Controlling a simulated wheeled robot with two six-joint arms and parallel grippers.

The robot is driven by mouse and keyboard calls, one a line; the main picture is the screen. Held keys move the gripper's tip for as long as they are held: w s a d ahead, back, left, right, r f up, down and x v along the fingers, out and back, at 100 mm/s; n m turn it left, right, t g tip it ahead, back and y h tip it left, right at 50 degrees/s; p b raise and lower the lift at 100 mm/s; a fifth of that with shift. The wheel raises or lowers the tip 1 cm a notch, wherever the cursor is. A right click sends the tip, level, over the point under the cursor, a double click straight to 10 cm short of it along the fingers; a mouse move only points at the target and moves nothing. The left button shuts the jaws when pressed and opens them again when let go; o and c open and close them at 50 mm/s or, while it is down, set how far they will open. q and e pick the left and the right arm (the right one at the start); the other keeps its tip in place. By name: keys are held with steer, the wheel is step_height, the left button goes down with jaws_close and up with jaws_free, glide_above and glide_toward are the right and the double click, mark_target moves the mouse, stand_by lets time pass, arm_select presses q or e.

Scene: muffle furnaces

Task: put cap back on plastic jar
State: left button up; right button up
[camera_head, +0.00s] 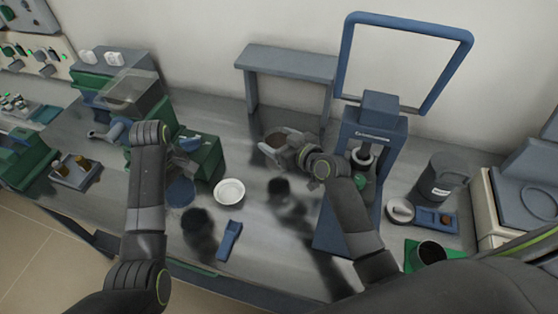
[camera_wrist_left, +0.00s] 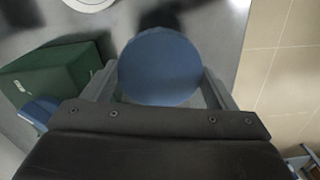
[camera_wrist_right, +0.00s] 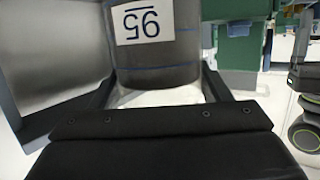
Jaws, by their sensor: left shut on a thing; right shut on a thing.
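The blue round cap (camera_head: 181,193) is held by my left gripper (camera_head: 184,176), off the table at the left. In the left wrist view the cap (camera_wrist_left: 160,66) shows as a flat blue disc between the two fingers. My right gripper (camera_head: 284,150) is shut on the plastic jar (camera_head: 277,138), whose open mouth shows brown contents. In the right wrist view the jar (camera_wrist_right: 160,62) fills the space between the fingers, with a white label reading 95 upside down. The jar is held above the table, apart from the cap.
A white dish (camera_head: 229,192) and a blue tool (camera_head: 229,240) lie on the table below the arms. A green box (camera_head: 205,160) stands behind my left gripper. A blue press-like device (camera_head: 376,130) stands right of the jar. A grey bench-like stand (camera_head: 287,62) is at the back.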

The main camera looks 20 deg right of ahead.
steer(key=shift+f, duration=1.1)
arm_select(q)
steer(key=shift+f, duration=0.3)
arm_select(e)
steer(key=shift+f, duration=1.9)
arm_select(q)
steer(key=shift+f+b, duration=0.15)
steer(key=shift+b, duration=0.25)
arm_select(e)
steer(key=shift+f, duration=0.1)
steer(key=o, duration=1.5)
